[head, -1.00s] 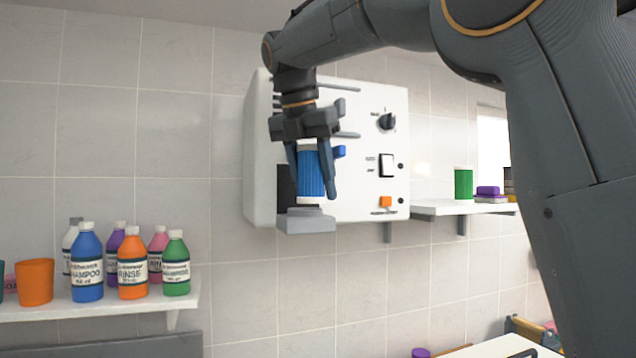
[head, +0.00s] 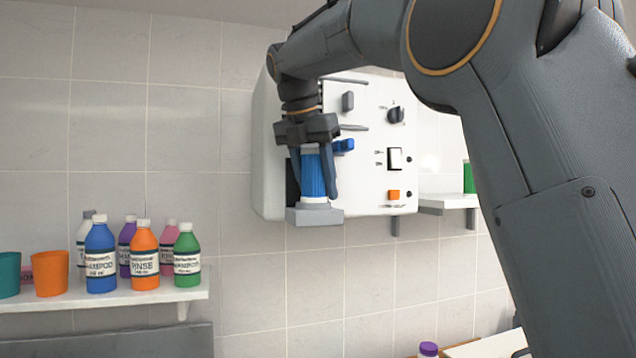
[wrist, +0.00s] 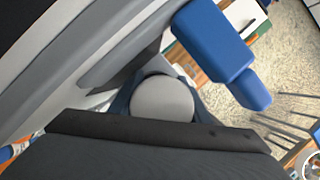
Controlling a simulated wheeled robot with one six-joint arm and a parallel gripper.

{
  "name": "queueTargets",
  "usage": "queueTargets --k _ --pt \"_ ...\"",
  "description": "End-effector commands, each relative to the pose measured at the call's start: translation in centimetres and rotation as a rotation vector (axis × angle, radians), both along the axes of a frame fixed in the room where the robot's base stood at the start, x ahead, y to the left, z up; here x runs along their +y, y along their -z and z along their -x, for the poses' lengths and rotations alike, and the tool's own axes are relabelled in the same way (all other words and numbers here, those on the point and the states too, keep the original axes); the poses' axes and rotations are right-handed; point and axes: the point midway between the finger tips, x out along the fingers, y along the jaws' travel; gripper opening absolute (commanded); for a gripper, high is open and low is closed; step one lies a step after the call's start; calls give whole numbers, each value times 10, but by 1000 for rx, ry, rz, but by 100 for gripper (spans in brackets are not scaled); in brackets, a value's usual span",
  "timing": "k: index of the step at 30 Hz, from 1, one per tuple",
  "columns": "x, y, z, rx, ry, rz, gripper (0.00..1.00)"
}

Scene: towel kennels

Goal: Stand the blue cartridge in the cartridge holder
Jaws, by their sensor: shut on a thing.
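The blue cartridge (head: 312,178) is ribbed with white ends and stands upright at the front of the white wall box. My gripper (head: 314,185) points down and is shut on it, one finger on each side. The cartridge holder (head: 315,215) is a grey block low on the box front, directly under the cartridge. The cartridge's lower end appears to be at the holder; I cannot tell if it is fully seated. In the wrist view the cartridge's pale round top (wrist: 162,99) shows between the fingers.
The white box (head: 375,155) carries a blue lever (head: 343,145), a dark knob (head: 396,114), a switch (head: 394,158) and an orange button (head: 393,195). A shelf (head: 100,303) at left holds several bottles and cups. Another shelf (head: 448,201) is right of the box.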

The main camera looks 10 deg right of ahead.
Motion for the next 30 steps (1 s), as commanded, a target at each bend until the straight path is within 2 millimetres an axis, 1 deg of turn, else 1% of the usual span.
queueTargets --k 1,3,14,15,17,18,22,25,26,29,30 --pt "1 9 -3 7 -1 2 14" --pt "1 11 -3 9 -1 2 15" --pt "1 16 -3 15 0 1 14" --pt "1 16 -3 15 0 1 48" --pt "1 16 -3 15 0 1 58" --pt "1 16 -3 16 0 0 61" --pt "2 15 -2 15 -1 0 61" --pt "4 8 0 13 -2 1 62" --pt "5 5 1 12 -3 -1 65" --pt "10 -12 7 3 -6 -2 65" --pt "12 -20 9 -1 -7 -3 65"
